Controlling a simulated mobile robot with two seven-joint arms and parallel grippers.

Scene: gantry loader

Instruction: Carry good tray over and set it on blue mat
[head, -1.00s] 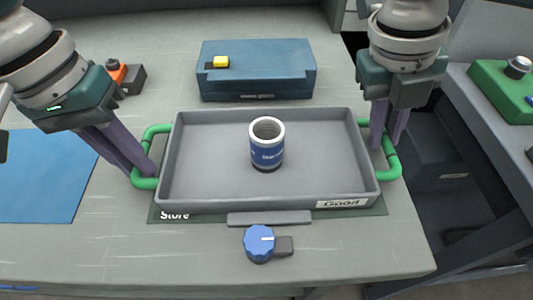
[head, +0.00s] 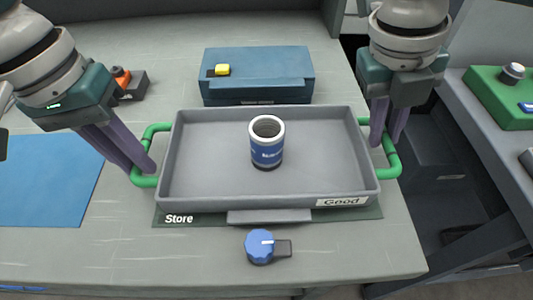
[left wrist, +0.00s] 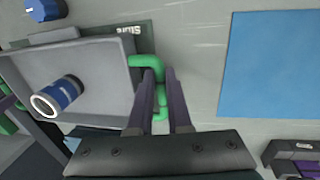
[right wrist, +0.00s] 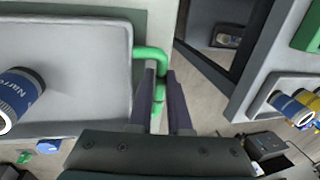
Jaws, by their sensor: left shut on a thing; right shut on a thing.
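The good tray (head: 215,185) is grey with green handles and a "Good" label at its front right. A blue-and-white can (head: 266,150) stands upright in it. My left gripper (head: 145,170) is shut on the left green handle (left wrist: 148,62). My right gripper (head: 382,140) is shut on the right green handle (right wrist: 152,55). The tray appears level and slightly above the dark green "Store" mat (head: 200,219), which it mostly covers. The blue mat (head: 45,180) lies bare on the table at the left, partly cut off; it also shows in the left wrist view (left wrist: 275,65).
A blue box (head: 270,75) with a yellow button stands behind the tray. A blue knob (head: 259,246) sits in front of it. An orange-and-black device (head: 125,82) is at the back left. A green box (head: 500,105) stands on a separate surface at the right, beyond a gap.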

